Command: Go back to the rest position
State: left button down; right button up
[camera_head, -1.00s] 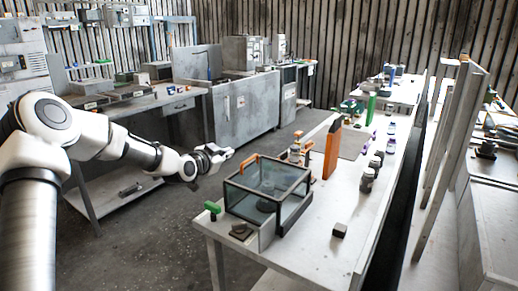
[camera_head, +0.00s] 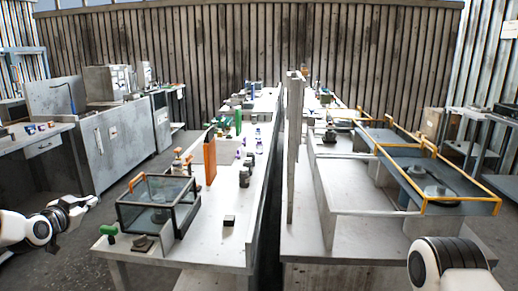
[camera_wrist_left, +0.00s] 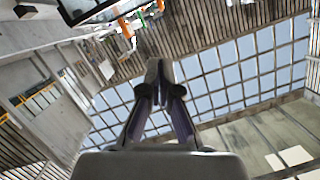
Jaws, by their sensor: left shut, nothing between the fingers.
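My left gripper (camera_head: 88,201) is at the left of the head view, left of the near table and apart from it. In the left wrist view its fingers (camera_wrist_left: 160,72) meet at the tips with nothing between them. A white and black part of my right arm shows at the lower right of the head view; its gripper is out of frame. A glass-sided box (camera_head: 158,203) with a black frame and an orange handle stands on the near end of the left table (camera_head: 215,250).
A green-handled part (camera_head: 109,231) and a small dark block (camera_head: 229,220) lie near the box. An orange panel (camera_head: 210,160) stands behind it. A tall partition (camera_head: 292,150) separates the tables. Orange-edged glass covers (camera_head: 440,180) are at right. Floor at left is open.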

pick_arm(q)
jog(key=w+d+f+m+g, duration=0.15)
jog(key=d+f, duration=0.25)
jog(key=f, duration=0.5)
jog(key=s+d+f+m+g+h, duration=0.1)
jog(key=s+d+f+g, duration=0.1)
jog(key=s+d+f, duration=0.35)
jog(key=s+d+f+g+h, duration=0.1)
jog(key=s+d+f+g, duration=0.15)
jog(key=f, duration=0.55)
jog(key=s+d+f+m+g, duration=0.1)
jog(key=s+d+f, duration=0.2)
jog(key=d+f, duration=0.25)
jog(key=s+d+f+n+g, duration=0.1)
jog(key=s+d+f+g, duration=0.1)
jog(key=s+d+f, duration=0.3)
jog(key=s+f+g, duration=0.2)
jog(key=s+f, duration=0.1)
jog(key=s, duration=0.4)
jog(key=s+d+f+n+g, duration=0.1)
jog(key=s+d+f, duration=0.25)
jog(key=s, duration=0.25)
jog(key=s+n+g+y, duration=0.1)
jog(key=s+n+g, duration=0.2)
jog(key=s, duration=1.2)
jog(key=n, duration=0.3)
jog(key=c, duration=1.8)
grip_release()
jog(key=shift+r, duration=0.1)
jog(key=shift+c, duration=0.2)
